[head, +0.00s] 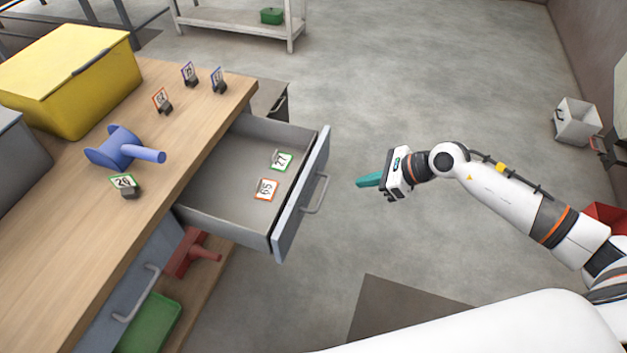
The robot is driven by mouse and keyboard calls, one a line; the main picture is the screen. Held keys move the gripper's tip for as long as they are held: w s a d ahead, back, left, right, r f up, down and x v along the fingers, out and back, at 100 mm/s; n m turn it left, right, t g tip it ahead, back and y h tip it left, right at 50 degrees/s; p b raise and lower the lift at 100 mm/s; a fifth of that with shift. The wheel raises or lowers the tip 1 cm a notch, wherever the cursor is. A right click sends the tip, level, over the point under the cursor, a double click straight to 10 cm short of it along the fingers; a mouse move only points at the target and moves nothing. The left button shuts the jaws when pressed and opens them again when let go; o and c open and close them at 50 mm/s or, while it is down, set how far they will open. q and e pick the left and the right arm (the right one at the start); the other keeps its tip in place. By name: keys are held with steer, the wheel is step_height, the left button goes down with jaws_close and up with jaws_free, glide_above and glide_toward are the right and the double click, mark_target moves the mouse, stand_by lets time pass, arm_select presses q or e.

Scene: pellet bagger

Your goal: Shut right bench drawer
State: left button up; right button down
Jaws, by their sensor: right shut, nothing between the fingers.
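The bench drawer (247,160) on the bench's right is pulled out, with its grey-blue front (300,195) and bar handle (315,194) facing right. Inside lie a green-edged card marked 27 (281,161) and an orange-edged card marked 65 (266,188). My right gripper (368,181) is to the right of the drawer front, apart from it, with its teal fingers shut and empty, pointing left toward the handle. My left gripper is not in view.
On the wooden bench top (75,215) stand a yellow bin (70,85), a blue funnel-like part (125,148) and several number cards in holders. Below are a red part (190,252) and a green tray (150,322). The floor right of the drawer is clear.

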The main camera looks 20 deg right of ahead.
mark_target(309, 187)
steer(key=x, duration=0.9)
steer(key=shift+w+a+f, duration=0.1)
steer(key=shift+a+f, duration=0.1)
steer(key=shift+a, duration=0.1)
steer(key=shift+w+a+r+p, duration=0.15)
steer(key=shift+w+a+p, duration=0.45)
steer(key=shift+a, duration=0.4)
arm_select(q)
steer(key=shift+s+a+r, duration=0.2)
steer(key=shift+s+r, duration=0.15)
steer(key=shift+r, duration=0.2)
arm_select(e)
steer(key=shift+w+a, duration=0.5)
steer(key=shift+a, duration=0.05)
